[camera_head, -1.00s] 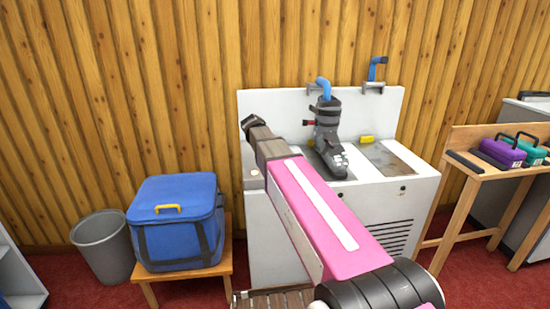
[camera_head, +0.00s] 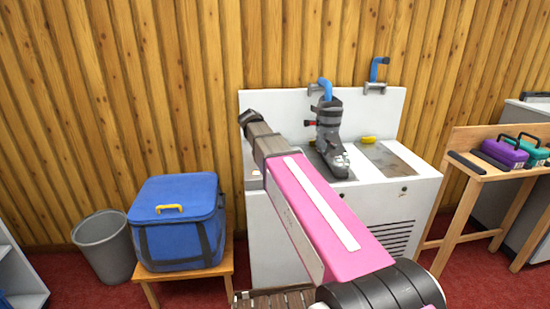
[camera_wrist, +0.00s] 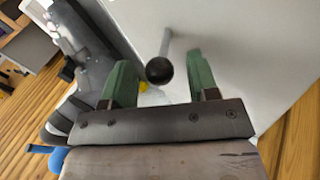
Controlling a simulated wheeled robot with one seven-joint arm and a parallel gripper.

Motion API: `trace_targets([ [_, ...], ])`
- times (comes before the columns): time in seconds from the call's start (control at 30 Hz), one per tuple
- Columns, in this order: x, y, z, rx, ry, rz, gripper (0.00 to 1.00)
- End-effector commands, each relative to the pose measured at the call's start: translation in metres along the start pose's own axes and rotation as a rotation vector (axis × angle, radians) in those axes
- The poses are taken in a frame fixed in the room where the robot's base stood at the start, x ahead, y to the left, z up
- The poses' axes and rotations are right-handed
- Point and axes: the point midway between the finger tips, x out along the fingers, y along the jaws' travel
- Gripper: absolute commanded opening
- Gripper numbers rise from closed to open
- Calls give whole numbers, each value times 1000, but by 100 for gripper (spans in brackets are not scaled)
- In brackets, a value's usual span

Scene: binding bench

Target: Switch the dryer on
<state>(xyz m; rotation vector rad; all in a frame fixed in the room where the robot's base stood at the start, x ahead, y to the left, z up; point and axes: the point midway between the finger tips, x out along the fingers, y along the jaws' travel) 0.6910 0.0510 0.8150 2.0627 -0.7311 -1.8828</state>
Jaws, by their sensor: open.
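The dryer (camera_head: 262,235) is a white cabinet with a tall back panel and blue pipes, against the wood wall. A lever with a round black knob (camera_wrist: 159,70) stands out from a pale surface in the wrist view. My gripper (camera_wrist: 161,80) is open, with its green fingers on either side of the knob and visible gaps between. I cannot tell how far the knob sits in depth. In the head view my arm reaches to the dryer's left end, and the lever and fingers are not discernible there.
A grey ski boot (camera_head: 330,135) sits upside-up on the dryer below a blue pipe (camera_head: 326,88). A blue cooler bag (camera_head: 180,225) stands on a wooden stool at left, beside a grey bin (camera_head: 104,250). A wooden bench (camera_head: 470,175) with purple and teal cases is at right.

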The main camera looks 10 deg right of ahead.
Motion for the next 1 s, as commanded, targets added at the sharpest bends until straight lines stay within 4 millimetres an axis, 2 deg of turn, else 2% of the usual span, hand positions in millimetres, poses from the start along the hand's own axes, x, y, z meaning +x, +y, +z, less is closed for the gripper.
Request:
trace_targets([
  [0.03,-12,0,-1,0,4,-1,54],
  [0.2,-44,0,-1,0,3,-1,54],
  [0.4,-71,-1,-1,0,2,0,54],
  [0.6,-80,0,0,0,1,0,54],
  [1.0,-80,0,0,0,1,0,54],
])
